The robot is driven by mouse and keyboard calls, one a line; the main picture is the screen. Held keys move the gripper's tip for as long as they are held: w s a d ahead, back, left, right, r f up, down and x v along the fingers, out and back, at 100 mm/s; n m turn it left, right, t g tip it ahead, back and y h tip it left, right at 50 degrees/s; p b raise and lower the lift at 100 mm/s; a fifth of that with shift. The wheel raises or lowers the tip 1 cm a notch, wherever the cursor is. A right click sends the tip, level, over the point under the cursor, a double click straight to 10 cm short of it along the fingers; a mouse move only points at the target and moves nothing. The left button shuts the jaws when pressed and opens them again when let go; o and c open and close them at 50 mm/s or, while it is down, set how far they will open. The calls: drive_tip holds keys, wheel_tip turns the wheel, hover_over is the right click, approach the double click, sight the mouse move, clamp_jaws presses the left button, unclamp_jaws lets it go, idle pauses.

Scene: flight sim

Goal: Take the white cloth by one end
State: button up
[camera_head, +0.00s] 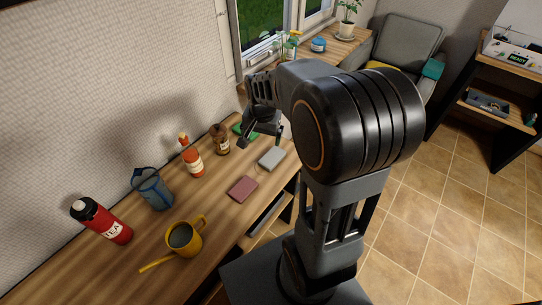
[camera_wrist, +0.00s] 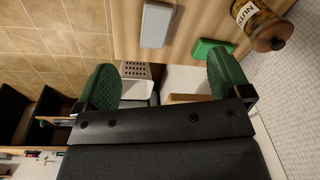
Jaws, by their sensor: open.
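My gripper (camera_head: 262,140) is over the far end of the wooden counter, open. In the wrist view its two green fingers stand wide apart (camera_wrist: 163,78) with nothing gripped between them. A plain white patch (camera_wrist: 185,79) shows between the fingers, just past the counter's edge; it may be the white cloth, but I cannot tell for sure. It lies beside a white perforated container (camera_wrist: 136,71). My gripper's body covers what lies lower in that view. I see no clear white cloth in the head view, where my arm blocks part of the room.
Near my gripper are a green block (camera_wrist: 212,52), a grey box (camera_head: 271,157) and a nut jar (camera_wrist: 262,22). Along the counter (camera_head: 120,270) stand a sauce bottle (camera_head: 192,160), a blue jug (camera_head: 153,190), a red tea flask (camera_head: 102,222) and a yellow watering can (camera_head: 185,238).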

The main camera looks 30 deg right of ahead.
drive_tip(key=w+d+f+m+g, duration=0.1)
drive_tip(key=w+d+f+m, duration=0.3)
drive_tip(key=f, duration=0.2)
hover_over(269, 160)
wheel_tip(269, 160, down, 8)
drive_tip(key=shift+r+p, duration=0.1)
drive_tip(key=shift+p, duration=0.3)
drive_tip(key=shift+f+p, duration=0.55)
drive_tip(key=shift+f, duration=2.55)
drive_tip(key=c, duration=1)
